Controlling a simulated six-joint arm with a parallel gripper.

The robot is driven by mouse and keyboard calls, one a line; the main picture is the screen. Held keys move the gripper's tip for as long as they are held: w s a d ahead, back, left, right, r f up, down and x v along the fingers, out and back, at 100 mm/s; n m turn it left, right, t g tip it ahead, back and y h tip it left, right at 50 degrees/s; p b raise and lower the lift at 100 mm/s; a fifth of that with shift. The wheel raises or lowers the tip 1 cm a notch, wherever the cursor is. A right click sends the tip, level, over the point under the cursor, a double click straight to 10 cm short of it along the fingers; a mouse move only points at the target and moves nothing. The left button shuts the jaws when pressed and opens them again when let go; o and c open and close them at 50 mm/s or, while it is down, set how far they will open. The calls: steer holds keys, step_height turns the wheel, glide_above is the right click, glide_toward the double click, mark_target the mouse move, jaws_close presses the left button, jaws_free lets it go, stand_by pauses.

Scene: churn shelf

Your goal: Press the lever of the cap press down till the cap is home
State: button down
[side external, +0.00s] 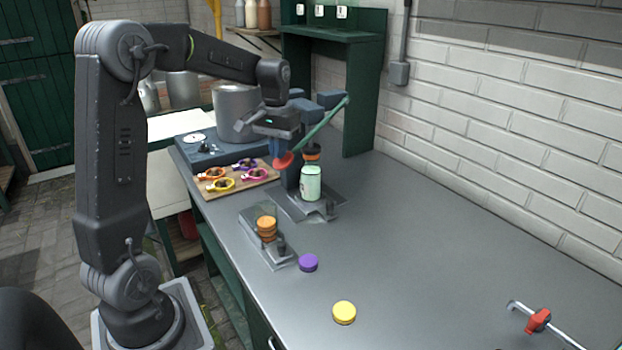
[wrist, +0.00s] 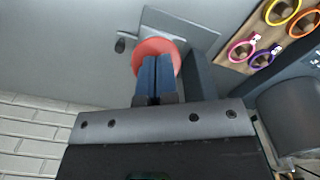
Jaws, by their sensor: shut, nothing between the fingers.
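The cap press (side external: 288,178) stands on the grey bench. Its green lever (side external: 322,125) slopes down to the left and ends in a red knob (side external: 284,161). The knob also fills the upper middle of the wrist view (wrist: 153,48). A pale green bottle (side external: 311,186) stands upright on the press base. An orange and dark piece (side external: 311,154) is just above the bottle's top; I cannot tell whether they touch. My gripper (side external: 277,153) is shut and empty, its blue fingertips (wrist: 156,75) over the knob. Contact with the knob is unclear.
A wooden board (side external: 235,181) with coloured rings lies left of the press. A holder with stacked orange caps (side external: 267,229), a purple cap (side external: 308,262) and a yellow cap (side external: 344,312) are nearer the front. A red-handled clamp (side external: 538,321) is at right. The bench's right middle is clear.

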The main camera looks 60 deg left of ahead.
steer(key=shift+f, duration=0.1)
steer(key=shift+w+f, duration=0.25)
steer(key=shift+f, duration=0.4)
stand_by(0.4)
steer(key=shift+w+r, duration=0.3)
steer(key=shift+r, duration=0.65)
steer(key=shift+w+r, duration=0.25)
steer(key=shift+r, duration=0.7)
steer(key=shift+s+r, duration=0.4)
steer(key=shift+r, duration=0.5)
steer(key=shift+s+r, duration=0.4)
steer(key=shift+r, duration=0.6)
